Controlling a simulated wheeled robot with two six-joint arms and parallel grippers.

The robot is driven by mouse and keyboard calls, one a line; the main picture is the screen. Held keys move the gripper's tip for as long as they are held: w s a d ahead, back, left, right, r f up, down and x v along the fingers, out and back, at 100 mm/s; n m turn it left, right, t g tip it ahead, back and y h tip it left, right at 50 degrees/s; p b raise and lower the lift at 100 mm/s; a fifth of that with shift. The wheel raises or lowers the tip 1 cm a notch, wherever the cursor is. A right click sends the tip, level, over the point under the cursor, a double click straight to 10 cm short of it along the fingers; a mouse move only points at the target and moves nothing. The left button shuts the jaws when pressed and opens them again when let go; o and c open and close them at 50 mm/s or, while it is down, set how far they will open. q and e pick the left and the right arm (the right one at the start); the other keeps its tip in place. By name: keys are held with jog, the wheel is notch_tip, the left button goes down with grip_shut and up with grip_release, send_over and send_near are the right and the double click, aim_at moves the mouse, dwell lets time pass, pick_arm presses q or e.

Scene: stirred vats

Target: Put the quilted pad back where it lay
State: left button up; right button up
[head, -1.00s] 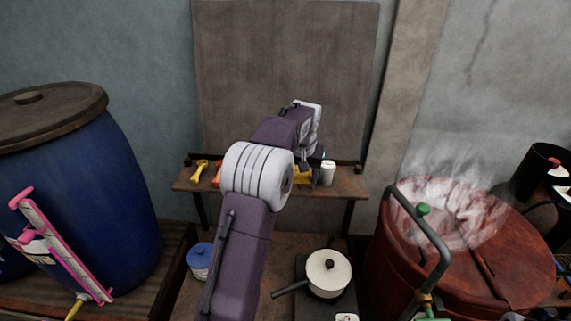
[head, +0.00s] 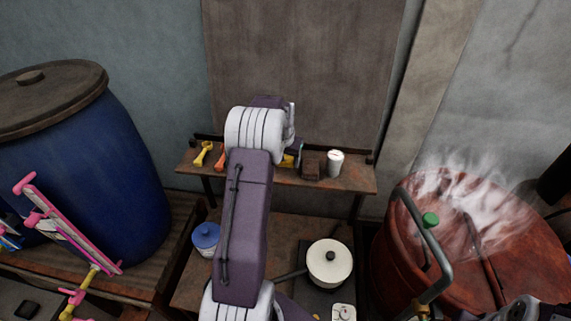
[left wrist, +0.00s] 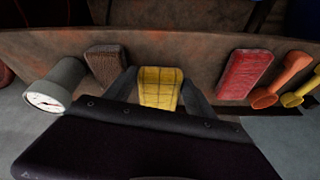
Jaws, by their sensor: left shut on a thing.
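The quilted pad (left wrist: 161,88) is yellow with a dark grid of lines. My left gripper (left wrist: 160,82) is shut on it, one finger at each side. In the head view a bit of the yellow pad (head: 288,160) shows beside my left arm at the wall shelf (head: 345,183); the arm hides most of the gripper. In the left wrist view the pad is over the shelf between a brown block (left wrist: 107,65) and a red block (left wrist: 245,73). I cannot tell whether it touches the shelf.
Below are a white lidded pot (head: 330,263) and a blue-lidded jar (head: 206,240). A steaming red vat (head: 400,255) stands right, a blue barrel (head: 100,180) left.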

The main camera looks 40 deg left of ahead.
aim_at(284, 167)
pick_arm(q)
jog(key=shift+s, duration=0.3)
jog(key=shift+s+d+f+p, duration=0.1)
jog(key=shift+s+f+p, duration=0.55)
jog(key=shift+f+p, duration=0.05)
jog(key=shift+x, duration=1.1)
jog(key=shift+w+f, duration=0.2)
jog(key=shift+w, duration=0.05)
jog(key=o, duration=1.3)
jog(key=shift+w, duration=0.1)
jog(key=o, duration=0.5)
jog(key=shift+s+d+r, duration=0.1)
jog(key=shift+s+r, duration=0.1)
jog(key=shift+s, duration=0.15)
jog(key=shift+r, duration=0.2)
jog(key=shift+b+v, duration=1.3)
jog(key=shift+v, duration=4.4)
pick_arm(e)
jog(key=shift+s+f, duration=0.45)
pick_arm(q)
jog(key=shift+d, duration=0.1)
